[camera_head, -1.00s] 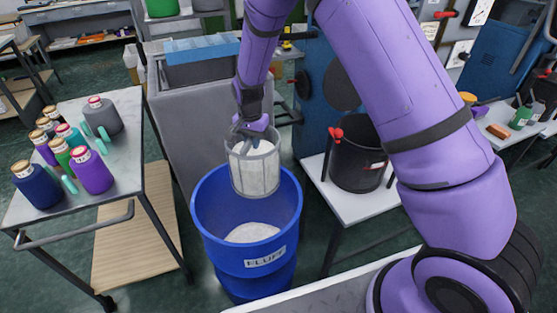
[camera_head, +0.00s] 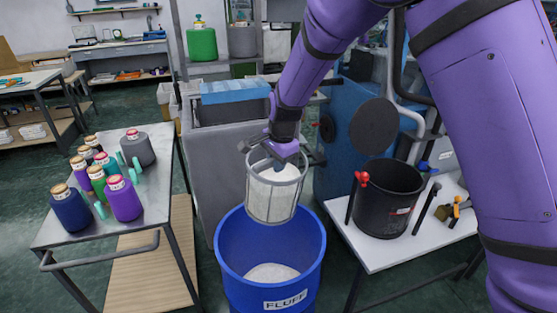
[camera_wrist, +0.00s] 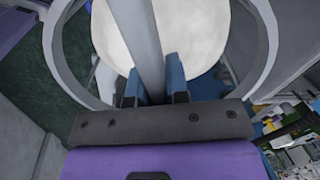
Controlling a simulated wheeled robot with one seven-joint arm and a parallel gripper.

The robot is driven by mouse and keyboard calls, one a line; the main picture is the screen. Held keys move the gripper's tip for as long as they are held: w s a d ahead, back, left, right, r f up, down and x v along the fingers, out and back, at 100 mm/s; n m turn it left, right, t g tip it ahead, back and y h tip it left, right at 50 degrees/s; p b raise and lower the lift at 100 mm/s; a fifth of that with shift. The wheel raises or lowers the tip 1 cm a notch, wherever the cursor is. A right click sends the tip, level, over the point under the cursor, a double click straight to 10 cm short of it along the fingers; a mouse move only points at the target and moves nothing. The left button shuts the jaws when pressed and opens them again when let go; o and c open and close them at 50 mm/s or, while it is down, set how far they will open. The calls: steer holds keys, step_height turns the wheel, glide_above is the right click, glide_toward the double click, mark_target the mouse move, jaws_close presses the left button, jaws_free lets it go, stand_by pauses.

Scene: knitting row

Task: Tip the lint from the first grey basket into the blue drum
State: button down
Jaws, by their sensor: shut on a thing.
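The grey basket (camera_head: 272,192) hangs from my gripper (camera_head: 284,150) above the blue drum, roughly upright with a slight tilt. White lint (camera_head: 275,173) shows inside it. My gripper is shut on the basket's grey bar, and in the wrist view the fingertips (camera_wrist: 157,88) pinch the bar (camera_wrist: 140,35) with the white lint (camera_wrist: 190,35) behind it. The blue drum (camera_head: 270,245) stands open on the floor, with a "FLUFF" label on its front. A white heap (camera_head: 272,273) lies inside the drum.
A cart (camera_head: 160,180) with several thread cones stands at the left. A white table (camera_head: 375,252) at the right holds a black bucket (camera_head: 388,200) and tools. A grey bin (camera_head: 215,150) with a blue-topped box stands behind the drum.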

step_height(320, 180, down, 4)
steer(key=t+y, duration=0.3)
steer(key=shift+w+r+t, duration=0.1)
steer(key=shift+w+t, duration=0.05)
steer(key=shift+t, duration=0.15)
steer(key=f+t+y, duration=0.1)
steer(key=f+t, duration=0.1)
steer(key=f, duration=0.1)
steer(key=f+t+y, duration=0.1)
steer(key=f+y, duration=0.1)
steer(key=f, duration=0.1)
steer(key=f+t+y, duration=0.1)
steer(key=f+t, duration=0.1)
steer(key=f, duration=0.1)
steer(key=shift+w+a+t, duration=0.1)
steer(key=shift+a+t, duration=0.15)
steer(key=shift+t, duration=0.05)
step_height(320, 180, down, 4)
steer(key=shift+f+t+y, duration=0.1)
steer(key=shift+t+y, duration=1)
steer(key=shift+y, duration=0.1)
steer(key=f+t+y, duration=0.1)
steer(key=t, duration=0.1)
steer(key=f+t+y, duration=0.1)
steer(key=t+y, duration=0.1)
steer(key=shift+w+r, duration=0.15)
